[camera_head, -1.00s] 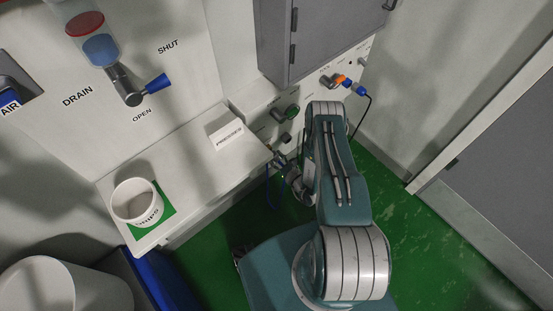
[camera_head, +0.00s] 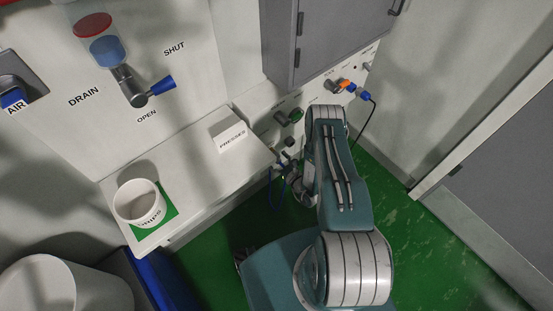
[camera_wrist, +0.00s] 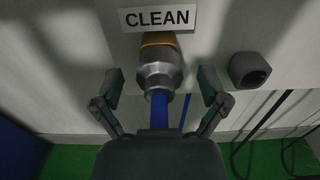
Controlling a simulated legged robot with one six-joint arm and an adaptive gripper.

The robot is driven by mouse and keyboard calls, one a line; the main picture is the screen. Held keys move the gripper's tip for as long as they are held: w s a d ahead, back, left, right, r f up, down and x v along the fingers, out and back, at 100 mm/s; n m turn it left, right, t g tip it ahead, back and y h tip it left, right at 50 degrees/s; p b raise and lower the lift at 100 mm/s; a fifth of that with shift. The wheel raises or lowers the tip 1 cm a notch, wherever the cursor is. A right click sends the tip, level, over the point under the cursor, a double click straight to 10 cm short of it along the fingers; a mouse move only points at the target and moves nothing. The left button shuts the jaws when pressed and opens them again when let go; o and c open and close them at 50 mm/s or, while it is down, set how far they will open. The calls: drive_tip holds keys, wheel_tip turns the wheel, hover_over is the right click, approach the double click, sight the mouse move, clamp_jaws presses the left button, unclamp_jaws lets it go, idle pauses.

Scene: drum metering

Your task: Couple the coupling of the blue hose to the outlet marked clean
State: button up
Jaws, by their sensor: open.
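In the wrist view, the silver coupling (camera_wrist: 159,68) of the blue hose (camera_wrist: 159,108) is in line with the outlet (camera_wrist: 157,40) under the CLEAN sign (camera_wrist: 158,18). A yellow-orange ring shows at the coupling's top and no gap shows there; whether it is locked cannot be told. The blue hose hangs down from the coupling. My gripper (camera_wrist: 160,88) is open, with one finger on each side of the coupling and hose, apart from them. In the head view, my gripper (camera_head: 290,168) is small and partly hidden by my arm near the wall.
A dark round fitting (camera_wrist: 249,70) is right of the outlet, with dark hoses hanging below. In the head view, a bench (camera_head: 190,175) carries a white cup (camera_head: 137,203) and a PRESSES block (camera_head: 229,134). A grey cabinet (camera_head: 325,40) overhangs the wall fittings.

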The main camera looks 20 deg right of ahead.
drive_tip(key=shift+s, duration=0.1)
drive_tip(key=v, duration=1.1)
drive_tip(key=shift+s+d, duration=0.15)
drive_tip(key=shift+s, duration=0.25)
idle(0.6)
